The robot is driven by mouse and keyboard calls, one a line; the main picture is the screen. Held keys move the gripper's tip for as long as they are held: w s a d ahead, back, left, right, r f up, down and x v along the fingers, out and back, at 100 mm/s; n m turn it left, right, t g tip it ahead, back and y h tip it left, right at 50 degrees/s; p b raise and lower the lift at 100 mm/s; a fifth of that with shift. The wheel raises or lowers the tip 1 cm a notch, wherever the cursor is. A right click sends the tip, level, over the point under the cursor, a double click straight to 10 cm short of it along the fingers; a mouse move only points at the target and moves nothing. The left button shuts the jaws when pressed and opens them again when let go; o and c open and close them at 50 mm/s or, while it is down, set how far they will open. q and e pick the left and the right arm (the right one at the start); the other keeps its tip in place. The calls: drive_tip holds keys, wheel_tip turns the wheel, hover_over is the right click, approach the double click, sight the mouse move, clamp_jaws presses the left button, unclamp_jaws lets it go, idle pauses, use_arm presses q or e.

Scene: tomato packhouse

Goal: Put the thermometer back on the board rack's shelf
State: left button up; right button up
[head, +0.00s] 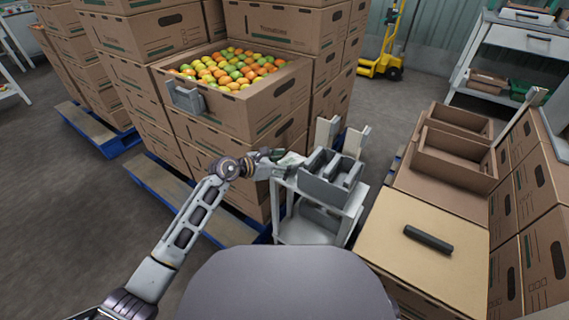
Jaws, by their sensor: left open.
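My left gripper (277,160) is open at the left edge of a small white rack (353,208) in the middle of the view. A small pale and green thing (291,159) lies right by its fingertips. It may be the thermometer, but it is too small to tell, and I cannot tell whether the fingers touch it. The rack carries grey upright dividers (330,180) on top and has a lower shelf (305,232). My right gripper is out of view.
Stacked cartons stand behind and left, one open with tomatoes (232,68). A grey holder (187,97) hangs on that carton. A dark bar (428,240) lies on a closed carton (390,225) at right. Blue pallets (160,185) edge the floor at left.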

use_arm(q)
drive_tip(key=shift+r, duration=0.15)
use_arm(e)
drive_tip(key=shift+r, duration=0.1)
use_arm(q)
drive_tip(key=p+v, duration=0.3)
drive_tip(key=v, duration=0.9)
drive_tip(key=shift+p, duration=0.4)
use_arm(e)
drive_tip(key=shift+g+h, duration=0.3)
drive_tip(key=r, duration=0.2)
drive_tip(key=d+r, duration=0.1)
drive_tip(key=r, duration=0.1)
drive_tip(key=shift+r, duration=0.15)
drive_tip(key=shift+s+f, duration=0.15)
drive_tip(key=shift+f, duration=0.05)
use_arm(q)
drive_tip(key=shift+d, duration=0.1)
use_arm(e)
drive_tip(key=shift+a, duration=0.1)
